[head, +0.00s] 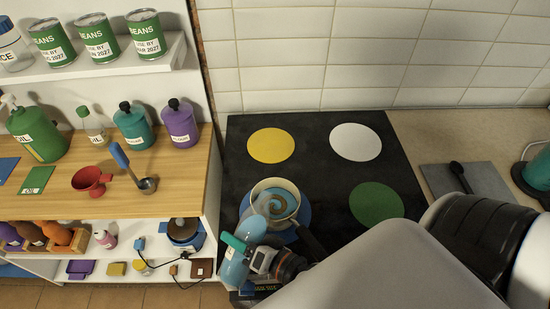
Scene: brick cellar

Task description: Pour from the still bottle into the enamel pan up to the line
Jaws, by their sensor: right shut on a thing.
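The enamel pan (294,188) is cream-rimmed with a dark handle and stands on the blue disc of the black hob. A brown and blue-grey swirl shows inside it; I cannot make out a line or the exact level. The still bottle (233,270) is light blue with a teal band. It is tilted, its upper end over the pan's near-left rim. I cannot tell clearly whether liquid is flowing. My right gripper (262,261) is shut on the bottle, just in front of the pan. My left gripper is not in view.
The black hob (318,160) also has yellow (271,145), white (356,142) and green (377,203) discs, all bare. A wooden shelf top (190,195) at left holds bottles, a red funnel (91,181) and a ladle (147,184). A grey board (485,180) lies at right.

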